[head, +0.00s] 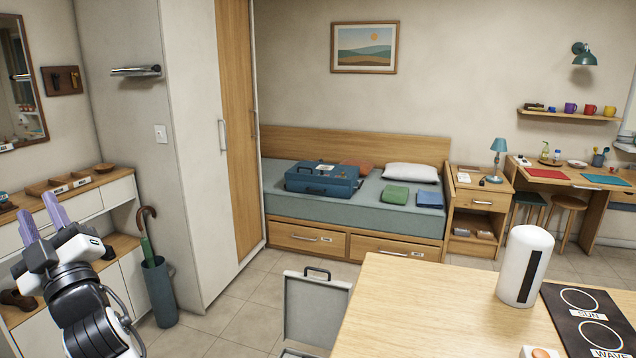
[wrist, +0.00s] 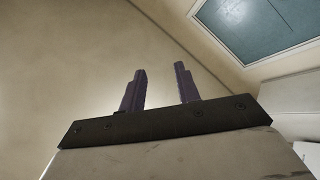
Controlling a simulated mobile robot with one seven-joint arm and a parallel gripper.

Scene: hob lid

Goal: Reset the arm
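My gripper (head: 42,217) is raised at the lower left of the head view, with its purple fingers pointing up. In the wrist view the two purple fingers (wrist: 160,88) stand apart with nothing between them, so it is open and empty. In the head view it is in front of the white shelf unit along the left wall. I cannot tell its distance from that unit.
A wooden table (head: 430,310) with a white cylinder (head: 525,265) and a black hob panel (head: 592,318) fills the lower right. An open grey case (head: 315,310) stands beside it. A blue umbrella stand (head: 159,292) is right of my arm. Tiled floor lies between.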

